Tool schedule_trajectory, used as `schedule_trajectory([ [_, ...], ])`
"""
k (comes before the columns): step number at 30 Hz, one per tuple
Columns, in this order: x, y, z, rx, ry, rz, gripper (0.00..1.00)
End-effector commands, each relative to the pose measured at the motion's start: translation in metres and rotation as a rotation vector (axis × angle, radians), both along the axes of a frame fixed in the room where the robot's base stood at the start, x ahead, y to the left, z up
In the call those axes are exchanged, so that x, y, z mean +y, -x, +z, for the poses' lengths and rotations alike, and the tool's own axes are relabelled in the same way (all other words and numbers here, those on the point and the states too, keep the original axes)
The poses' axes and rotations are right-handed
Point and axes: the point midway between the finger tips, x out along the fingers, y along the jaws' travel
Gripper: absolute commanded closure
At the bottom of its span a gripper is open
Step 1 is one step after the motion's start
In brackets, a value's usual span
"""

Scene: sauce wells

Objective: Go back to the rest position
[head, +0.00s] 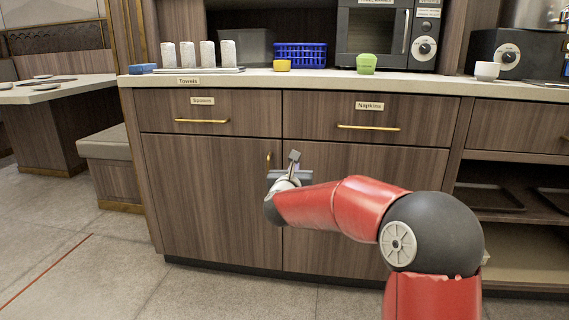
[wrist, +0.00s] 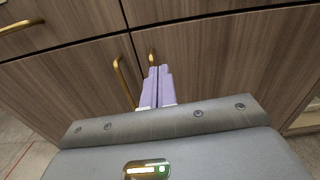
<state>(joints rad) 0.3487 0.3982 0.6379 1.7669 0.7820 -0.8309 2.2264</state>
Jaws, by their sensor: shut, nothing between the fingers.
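My gripper (head: 294,156) is at the end of my red arm, in front of the lower cabinet doors in the head view. In the wrist view its two pale purple fingers (wrist: 160,82) are together and empty. They point toward the cabinet front, near the two upright brass door handles (wrist: 124,82). I cannot tell how far the fingertips are from the doors. Both lower doors (head: 215,200) look closed. The spoons drawer (head: 230,105) and the napkins drawer (head: 410,108) above them are closed too.
The counter (head: 320,82) holds rolled towels (head: 208,55), a blue basket (head: 300,58), a yellow container (head: 283,65), a green cup (head: 366,64), a white cup (head: 487,71) and a microwave (head: 370,35). A bench (head: 105,142) and a table (head: 60,92) stand left. Open floor (head: 100,260) lies front left.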

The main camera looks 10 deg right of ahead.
Motion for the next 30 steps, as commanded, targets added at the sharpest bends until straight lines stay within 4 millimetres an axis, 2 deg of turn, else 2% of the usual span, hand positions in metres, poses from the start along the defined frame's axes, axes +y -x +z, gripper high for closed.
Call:
schedule_trajectory([
  [2,0.017,0.012,0.011,0.040,0.132,0.066,1.00],
  [5,0.044,0.038,0.021,0.139,0.444,0.205,1.00],
  [8,0.068,0.081,0.022,0.264,0.853,0.370,1.00],
  [11,0.076,0.133,0.013,0.382,1.266,0.533,1.00],
  [14,0.072,0.192,-0.003,0.485,1.654,0.704,1.00],
  [18,0.050,0.278,-0.032,0.583,2.113,0.971,1.00],
  [21,0.033,0.330,-0.051,0.604,2.343,1.152,1.00],
  [28,0.001,0.422,-0.088,0.538,2.666,1.530,1.00],
  [29,-0.003,0.433,-0.093,-0.511,-2.650,-1.552,1.00],
  [30,-0.008,0.447,-0.099,-0.464,-2.586,-1.555,1.00],
])
